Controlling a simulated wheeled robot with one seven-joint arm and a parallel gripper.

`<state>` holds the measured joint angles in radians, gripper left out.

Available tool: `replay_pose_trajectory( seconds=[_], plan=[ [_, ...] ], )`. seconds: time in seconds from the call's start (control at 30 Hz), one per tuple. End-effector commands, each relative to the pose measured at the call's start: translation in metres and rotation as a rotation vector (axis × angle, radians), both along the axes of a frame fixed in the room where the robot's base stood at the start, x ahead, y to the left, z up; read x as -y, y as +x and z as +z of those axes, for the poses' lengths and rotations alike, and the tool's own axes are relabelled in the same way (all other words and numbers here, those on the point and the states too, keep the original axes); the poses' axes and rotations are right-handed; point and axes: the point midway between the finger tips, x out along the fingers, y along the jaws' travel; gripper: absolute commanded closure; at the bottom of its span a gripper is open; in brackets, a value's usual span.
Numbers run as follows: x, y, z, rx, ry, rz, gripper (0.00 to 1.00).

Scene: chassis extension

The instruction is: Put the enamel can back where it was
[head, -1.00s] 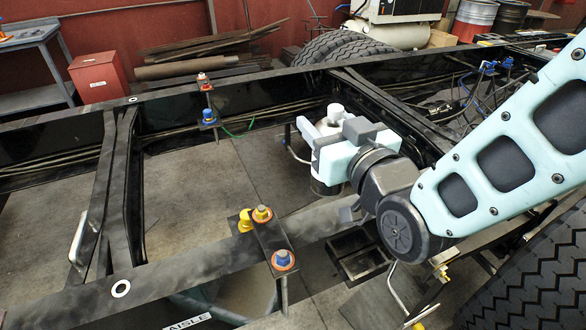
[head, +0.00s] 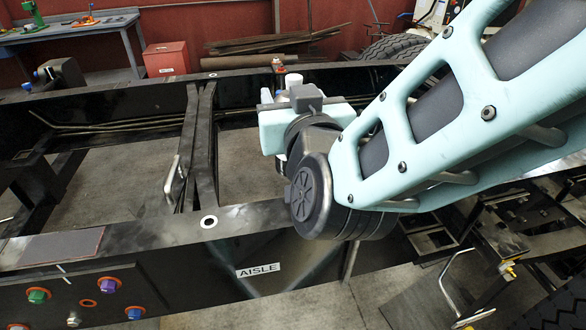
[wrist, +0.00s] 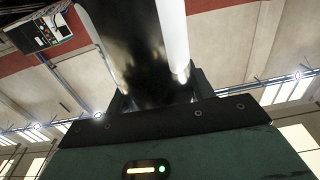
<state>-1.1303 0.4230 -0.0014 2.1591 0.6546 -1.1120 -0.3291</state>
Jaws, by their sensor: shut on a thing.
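The enamel can (wrist: 135,45) fills the top middle of the wrist view as a glossy rounded body, dark in the middle with bright white edges. My gripper (wrist: 155,92) is shut on it, with a dark finger on each side. In the head view my gripper (head: 290,97) is held up over the chassis frame, and a small white part of the can (head: 293,79) shows above it. The rest of the can is mostly hidden behind my wrist and arm.
The near frame rail (head: 150,235) carries an AISLE label (head: 259,270) and coloured bolts at lower left. A crossmember (head: 198,150) joins it to the far rail. A red box (head: 167,59) and a workbench (head: 75,35) stand at the back left.

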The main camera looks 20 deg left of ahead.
Motion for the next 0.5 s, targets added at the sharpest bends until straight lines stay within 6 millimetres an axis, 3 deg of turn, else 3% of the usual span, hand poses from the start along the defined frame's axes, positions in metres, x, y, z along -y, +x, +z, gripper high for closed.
replay_pose_trajectory(
  seconds=[0.2, 0.5],
  plan=[
    [0.000, 0.000, -0.038, -0.002, -0.006, -0.003, 1.00],
    [0.000, 0.000, -0.073, -0.002, -0.005, -0.002, 1.00]
  ],
)
